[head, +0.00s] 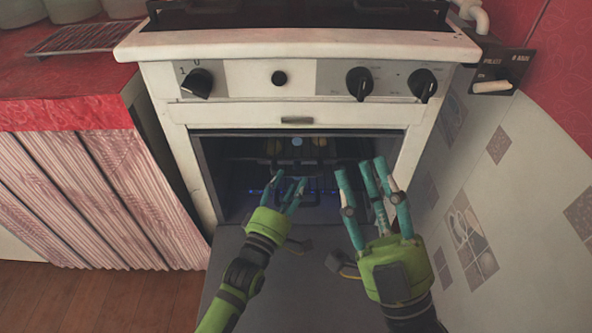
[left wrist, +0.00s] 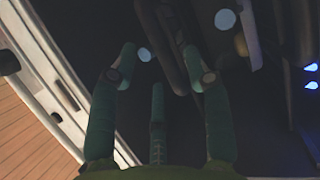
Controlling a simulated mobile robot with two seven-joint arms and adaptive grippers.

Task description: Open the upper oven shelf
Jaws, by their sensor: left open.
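The white oven (head: 225,115) stands ahead with its door (head: 235,270) lowered and its dark cavity open. Dark shelf bars (head: 240,160) cross the upper cavity; their exact outline is hard to see. My left gripper (head: 290,178) is open, with its teal fingertips at the cavity mouth, just below these bars. In the left wrist view, its fingers (left wrist: 158,65) spread near a dark bar (left wrist: 158,30); I cannot tell whether they touch it. My right gripper (head: 362,170) has its fingers apart and empty, at the right of the opening.
Knobs (head: 360,84) line the oven front above the cavity. A red-topped counter with a striped curtain (head: 120,190) stands close on the left. A tiled wall (head: 500,190) bounds the right. Blue lights (head: 315,188) glow inside the oven.

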